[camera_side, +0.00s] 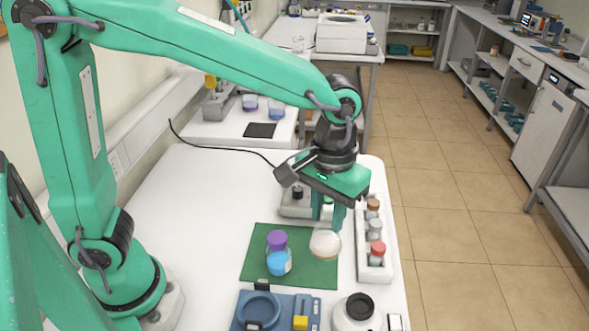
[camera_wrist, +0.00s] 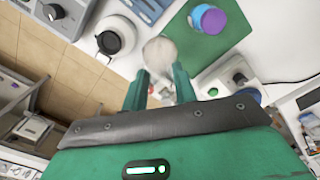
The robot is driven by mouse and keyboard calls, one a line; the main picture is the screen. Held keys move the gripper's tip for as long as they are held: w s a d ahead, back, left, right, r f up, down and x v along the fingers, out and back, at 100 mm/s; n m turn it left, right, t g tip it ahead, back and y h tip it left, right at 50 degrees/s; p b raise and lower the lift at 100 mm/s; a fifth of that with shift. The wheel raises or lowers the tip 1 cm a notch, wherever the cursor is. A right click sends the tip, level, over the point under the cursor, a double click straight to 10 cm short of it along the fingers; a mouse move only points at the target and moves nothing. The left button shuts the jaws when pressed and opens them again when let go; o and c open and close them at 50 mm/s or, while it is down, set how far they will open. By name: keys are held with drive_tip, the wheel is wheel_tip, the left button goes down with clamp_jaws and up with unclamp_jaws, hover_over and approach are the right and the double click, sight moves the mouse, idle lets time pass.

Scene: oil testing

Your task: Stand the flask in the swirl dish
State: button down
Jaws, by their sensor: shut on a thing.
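My gripper (camera_side: 336,217) points down and is shut on the flask (camera_side: 325,244), a round, clear vessel with an amber tint at its bottom. The flask is over the right edge of the green mat (camera_side: 262,240); I cannot tell whether it touches it. In the wrist view the flask (camera_wrist: 160,52) shows just beyond the fingertips of my gripper (camera_wrist: 160,82). The swirl dish (camera_side: 258,309) is a blue ring on a blue device at the front, left of and nearer the camera than the flask. Its inside looks empty.
A blue bottle with a purple cap (camera_side: 278,254) stands on the mat, left of the flask. A white rack (camera_side: 362,262) of capped vials lies to the right. A white jar with a black lid (camera_side: 355,311) stands at the front, right of the swirl dish.

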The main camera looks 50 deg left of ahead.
drive_tip(key=w+a+r+n, duration=0.2)
drive_tip(key=w+a+n, duration=0.2)
drive_tip(key=w+a, duration=0.4)
drive_tip(key=w+a+r+n, duration=0.3)
drive_tip(key=w+a, duration=0.4)
drive_tip(key=w, duration=0.1)
drive_tip(key=w+a+f, duration=0.4)
drive_tip(key=a+f, duration=0.3)
drive_tip(key=a, duration=0.4)
drive_tip(key=shift+w+f, duration=0.2)
drive_tip(key=shift+w, duration=0.05)
drive_tip(key=shift+a+f, duration=0.1)
drive_tip(key=shift+f, duration=1.9)
drive_tip(key=shift+f, duration=0.15)
drive_tip(key=c, duration=1.1)
unclamp_jaws()
